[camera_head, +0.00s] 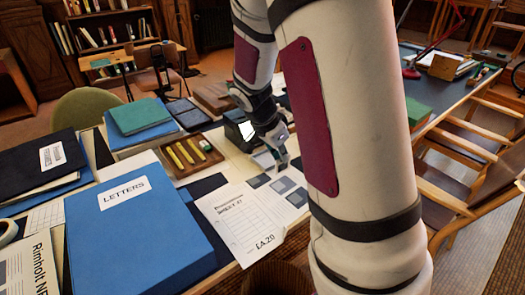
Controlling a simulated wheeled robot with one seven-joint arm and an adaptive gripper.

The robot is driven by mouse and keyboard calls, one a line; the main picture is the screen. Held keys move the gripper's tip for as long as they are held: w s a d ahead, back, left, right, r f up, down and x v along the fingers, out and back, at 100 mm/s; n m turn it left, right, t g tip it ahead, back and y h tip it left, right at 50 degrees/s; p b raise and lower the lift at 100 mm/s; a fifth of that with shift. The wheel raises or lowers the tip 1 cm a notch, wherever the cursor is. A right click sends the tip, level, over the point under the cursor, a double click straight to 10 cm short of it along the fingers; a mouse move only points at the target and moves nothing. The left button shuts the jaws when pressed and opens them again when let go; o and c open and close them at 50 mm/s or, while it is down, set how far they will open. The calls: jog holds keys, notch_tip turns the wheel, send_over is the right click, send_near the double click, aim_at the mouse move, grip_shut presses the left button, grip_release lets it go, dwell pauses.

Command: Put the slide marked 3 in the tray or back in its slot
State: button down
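My gripper (281,160) points down over the right part of the table, just above or at a pale flat piece. It is small and partly hidden by its own links, so I cannot tell whether it is open or shut, or whether it holds anything. Several small dark square slides (281,185) lie on a white sheet just below it. Their markings are too small to read, so I cannot tell which is marked 3. A wooden tray (178,172) with yellow sticks and a small green item stands left of the gripper. I cannot make out a slot.
A dark box with a lit white face (247,130) stands close behind my gripper. A printed sheet (238,222) lies in front. A large blue LETTERS binder (135,235) and stacked books (140,117) fill the left. Wooden chairs (475,150) stand at right.

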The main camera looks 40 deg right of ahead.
jog(key=shift+w+d+f+b, duration=0.15)
jog(key=shift+w+d+f, duration=0.6)
jog(key=shift+w, duration=1.2)
jog(key=shift+w+d+f+b, duration=0.1)
jog(key=shift+w+d+f, duration=0.6)
jog(key=shift+w, duration=1.25)
jog(key=shift+w+d+f+b, duration=0.15)
jog(key=shift+w+d+f, duration=0.6)
jog(key=shift+w, duration=1.2)
jog(key=shift+a+f, duration=0.2)
jog(key=shift+f, duration=0.1)
jog(key=c, duration=1.8)
grip_release()
